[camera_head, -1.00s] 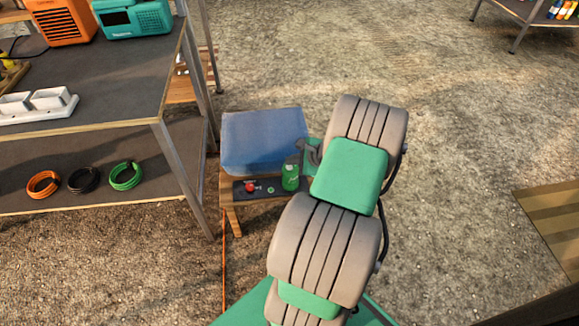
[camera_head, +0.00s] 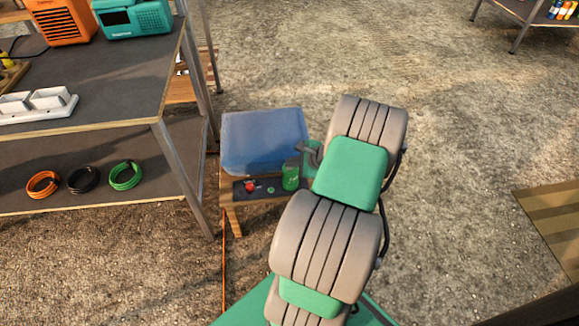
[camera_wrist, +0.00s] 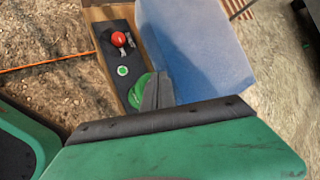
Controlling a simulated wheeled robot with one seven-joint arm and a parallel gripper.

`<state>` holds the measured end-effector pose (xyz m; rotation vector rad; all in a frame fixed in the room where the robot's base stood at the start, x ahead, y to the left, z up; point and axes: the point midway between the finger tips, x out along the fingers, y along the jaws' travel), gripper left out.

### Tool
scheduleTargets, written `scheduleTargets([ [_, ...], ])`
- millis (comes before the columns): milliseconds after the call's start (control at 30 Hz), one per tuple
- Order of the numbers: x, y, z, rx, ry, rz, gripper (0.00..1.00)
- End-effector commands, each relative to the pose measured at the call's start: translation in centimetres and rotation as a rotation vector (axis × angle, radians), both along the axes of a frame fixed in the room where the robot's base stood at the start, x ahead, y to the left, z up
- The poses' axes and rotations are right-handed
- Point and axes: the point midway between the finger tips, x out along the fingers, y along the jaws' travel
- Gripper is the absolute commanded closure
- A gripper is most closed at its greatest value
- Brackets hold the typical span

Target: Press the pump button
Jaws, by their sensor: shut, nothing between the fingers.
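A dark control panel (camera_head: 261,190) lies along the front of a small wooden stand. It carries a red knob (camera_head: 249,187) and a small round green button (camera_head: 271,190). In the wrist view the red knob (camera_wrist: 119,38) and the green button (camera_wrist: 122,71) show clearly; no label marks either as the pump's. My gripper (camera_wrist: 157,84) is shut and empty, with its dark fingers to the right of the green button and apart from it in the picture. In the head view my arm hides much of the gripper (camera_head: 309,152).
A blue tank (camera_head: 262,142) sits behind the panel. A metal shelf (camera_head: 110,125) stands left. Open gravel lies right.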

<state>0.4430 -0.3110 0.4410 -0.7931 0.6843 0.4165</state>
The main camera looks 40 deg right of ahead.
Motion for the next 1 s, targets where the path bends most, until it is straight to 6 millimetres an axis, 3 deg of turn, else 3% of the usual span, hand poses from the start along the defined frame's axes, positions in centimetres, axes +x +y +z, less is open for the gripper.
scheduleTargets([
  [800, 0.0, 0.0, 1.1, 0.001, 0.001, 0.000, 1.00],
  [1000, 0.0, 0.0, 3.1, 0.000, 0.000, 0.000, 1.00],
])
